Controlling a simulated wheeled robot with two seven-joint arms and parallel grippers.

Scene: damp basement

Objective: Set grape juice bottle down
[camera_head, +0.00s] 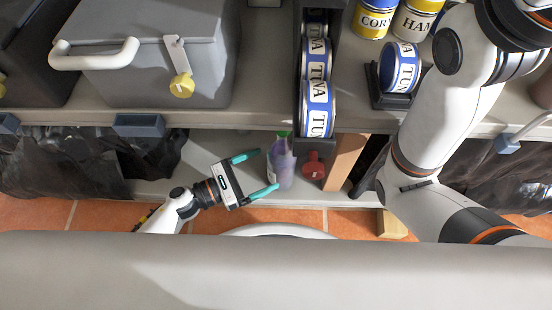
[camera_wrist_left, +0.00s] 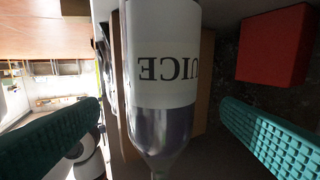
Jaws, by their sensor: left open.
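The grape juice bottle (camera_head: 281,165) is purple with a pale label and a green top. It appears to stand upright on the lower shelf, below the counter edge. In the left wrist view the bottle (camera_wrist_left: 165,60) fills the middle, its label reading JUICE upside down. My left gripper (camera_head: 268,170) is open, its teal fingers pointing at the bottle, one on each side. In the wrist view, gaps show between the bottle and both fingers. The bottle's base contact is not clear. My right arm rises at the right, its gripper out of view.
A red object (camera_head: 313,166) stands just right of the bottle, also seen in the wrist view (camera_wrist_left: 272,45). A wooden post (camera_head: 346,160) is beyond it. Above are a grey box (camera_head: 150,60) and a rack of tuna cans (camera_head: 317,95). Black plastic hangs at left.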

